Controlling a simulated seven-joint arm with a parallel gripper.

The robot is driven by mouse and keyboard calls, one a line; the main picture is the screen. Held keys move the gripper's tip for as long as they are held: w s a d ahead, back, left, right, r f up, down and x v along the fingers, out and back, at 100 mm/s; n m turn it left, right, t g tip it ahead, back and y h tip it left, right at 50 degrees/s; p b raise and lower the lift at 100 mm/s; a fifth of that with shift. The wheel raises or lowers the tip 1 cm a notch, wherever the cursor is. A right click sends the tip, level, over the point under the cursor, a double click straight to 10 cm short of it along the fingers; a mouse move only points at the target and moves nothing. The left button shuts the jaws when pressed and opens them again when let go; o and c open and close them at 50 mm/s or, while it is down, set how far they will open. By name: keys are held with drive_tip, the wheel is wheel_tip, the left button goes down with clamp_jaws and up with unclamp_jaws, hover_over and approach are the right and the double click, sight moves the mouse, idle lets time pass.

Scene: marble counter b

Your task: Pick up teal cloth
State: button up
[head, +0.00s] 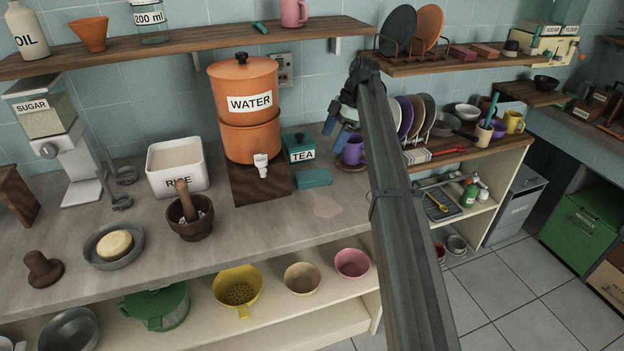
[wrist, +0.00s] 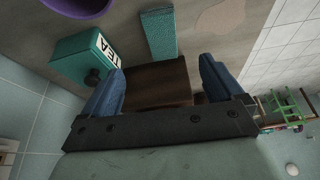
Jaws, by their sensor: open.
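The teal cloth (head: 313,178) lies folded flat on the counter, just in front of the teal tea tin (head: 298,148) and right of the water dispenser's wooden stand (head: 262,184). In the wrist view the cloth (wrist: 161,35) shows as a textured teal rectangle at the top middle, beyond the fingertips. My gripper (head: 338,128) is above the counter near the tea tin and purple mug. Its two blue fingers stand apart with nothing held between them in the wrist view (wrist: 162,82); the wooden stand shows behind the gap.
The orange water dispenser (head: 246,110) stands left of the cloth. A purple mug (head: 353,150) and a rack of plates (head: 412,115) stand to the right. A pale patch (head: 326,206) marks the counter in front of the cloth. A shelf (head: 190,45) runs above.

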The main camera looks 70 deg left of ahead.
hover_over(315, 174)
drive_tip(key=w, duration=0.3)
drive_tip(key=f, duration=0.7)
drive_tip(key=shift+s+f, duration=0.25)
drive_tip(key=shift+f, duration=0.15)
drive_tip(key=shift+x, duration=2.55)
drive_tip(key=shift+s+d, duration=0.1)
drive_tip(key=shift+d, duration=0.05)
drive_tip(key=c, duration=1.1)
